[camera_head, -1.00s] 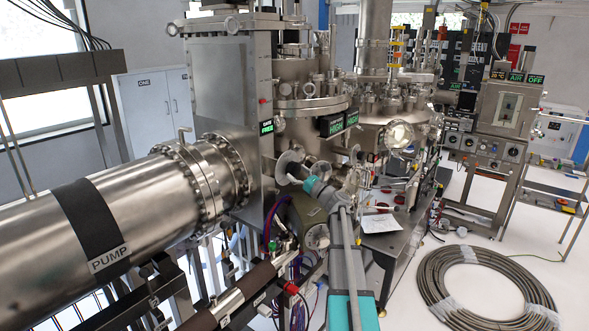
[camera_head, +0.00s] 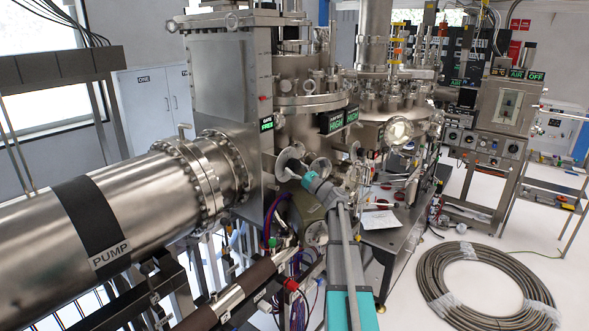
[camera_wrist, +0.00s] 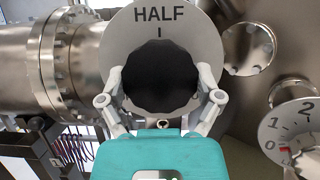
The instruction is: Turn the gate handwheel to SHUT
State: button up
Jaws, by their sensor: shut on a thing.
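The gate handwheel (camera_wrist: 160,80) is a black scalloped knob in the middle of the wrist view. Behind it is a round pale plate (camera_wrist: 205,40) with HALF and a tick mark at the top. My gripper (camera_wrist: 160,92) has one finger on each side of the knob and is shut on it. SHUT is not visible on the plate. In the head view the plate (camera_head: 288,158) stands beside the gate housing, and my gripper (camera_head: 306,178) reaches it, hiding much of the knob. A small green sign (camera_head: 266,124) on the housing reads GATE FREE.
A second dial (camera_wrist: 290,125) with 0, 1, 2 and a red mark sits close at the right in the wrist view. A thick pipe (camera_head: 110,225) marked PUMP runs left. A hose coil (camera_head: 485,285) lies on the floor at right.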

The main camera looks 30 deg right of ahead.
jog(key=shift+m+t+h, duration=0.4)
jog(key=shift+m+h, duration=0.7)
jog(key=shift+m, duration=1.1)
jog(key=o, duration=0.9)
jog(key=shift+n, duration=0.7)
jog(key=n+y, duration=0.1)
jog(key=n, duration=0.1)
jog(key=shift+n+g+y, duration=0.3)
jog(key=shift+y, duration=0.1)
jog(key=shift+s+d+f+n, duration=0.1)
jog(key=shift+n, duration=0.4)
jog(key=b+v, duration=0.5)
jog(key=v, duration=0.8)
jog(key=shift+s+d, duration=0.15)
jog(key=shift+s, duration=0.05)
